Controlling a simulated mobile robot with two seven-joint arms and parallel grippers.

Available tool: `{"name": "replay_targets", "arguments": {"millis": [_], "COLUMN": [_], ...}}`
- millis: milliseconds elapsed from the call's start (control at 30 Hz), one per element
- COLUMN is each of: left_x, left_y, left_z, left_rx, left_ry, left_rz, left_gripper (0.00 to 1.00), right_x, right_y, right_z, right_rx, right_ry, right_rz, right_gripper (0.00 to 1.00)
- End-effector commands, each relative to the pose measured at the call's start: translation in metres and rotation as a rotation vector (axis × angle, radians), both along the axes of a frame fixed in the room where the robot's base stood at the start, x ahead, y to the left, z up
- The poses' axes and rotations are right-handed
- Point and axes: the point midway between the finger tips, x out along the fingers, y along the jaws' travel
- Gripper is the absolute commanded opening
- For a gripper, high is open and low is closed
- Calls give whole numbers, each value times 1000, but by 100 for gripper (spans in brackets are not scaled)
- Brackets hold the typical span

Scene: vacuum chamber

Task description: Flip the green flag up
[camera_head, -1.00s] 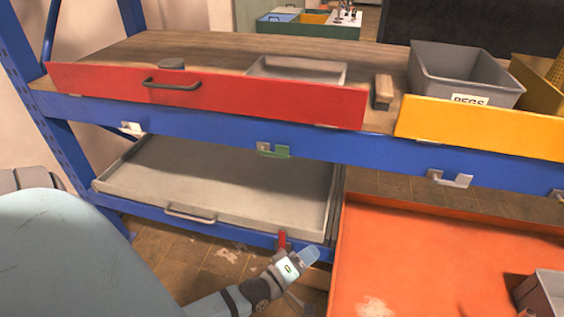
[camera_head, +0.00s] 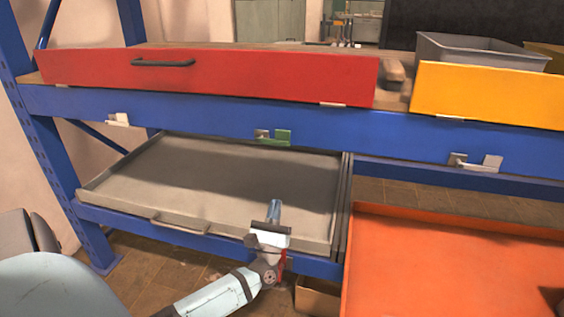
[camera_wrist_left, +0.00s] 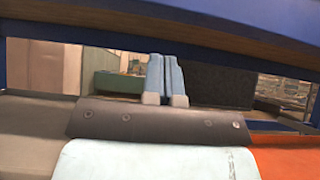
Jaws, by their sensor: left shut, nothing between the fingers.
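The green flag (camera_head: 281,138) is a small green plate on a grey bracket on the front of the blue beam, below the red drawer front. It lies low, to the right of the bracket's raised grey plate. My left gripper (camera_head: 273,209) is shut and empty, with its blue fingers pointing up. In the head view it shows below the flag, in front of the grey tray. The shut fingers (camera_wrist_left: 164,78) also show in the left wrist view, where I cannot make out the flag. My right gripper is not in view.
The blue beam (camera_head: 200,117) carries a similar bracket at left and right. The red drawer front (camera_head: 240,75) and yellow front (camera_head: 480,92) are above it. The grey tray (camera_head: 130,185) and orange tray (camera_head: 440,260) are below. Open space lies between beam and grey tray.

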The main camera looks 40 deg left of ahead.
Motion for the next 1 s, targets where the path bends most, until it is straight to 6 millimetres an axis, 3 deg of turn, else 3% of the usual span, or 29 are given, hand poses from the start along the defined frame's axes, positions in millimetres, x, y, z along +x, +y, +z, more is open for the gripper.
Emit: {"name": "replay_targets", "arguments": {"millis": [267, 600, 800, 1000], "left_x": [17, 62, 62, 62], "left_y": [9, 34, 34, 34], "left_z": [20, 72, 100, 110], "left_rx": [1, 2, 0, 1], "left_ry": [-2, -2, 0, 1], "left_rz": [0, 1, 0, 0], "left_gripper": [0, 0, 0, 0], "right_x": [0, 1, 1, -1], "right_y": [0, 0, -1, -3], "right_z": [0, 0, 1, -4], "right_rx": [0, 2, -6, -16], "right_ry": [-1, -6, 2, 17], "right_rz": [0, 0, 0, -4], "right_gripper": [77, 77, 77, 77]}}
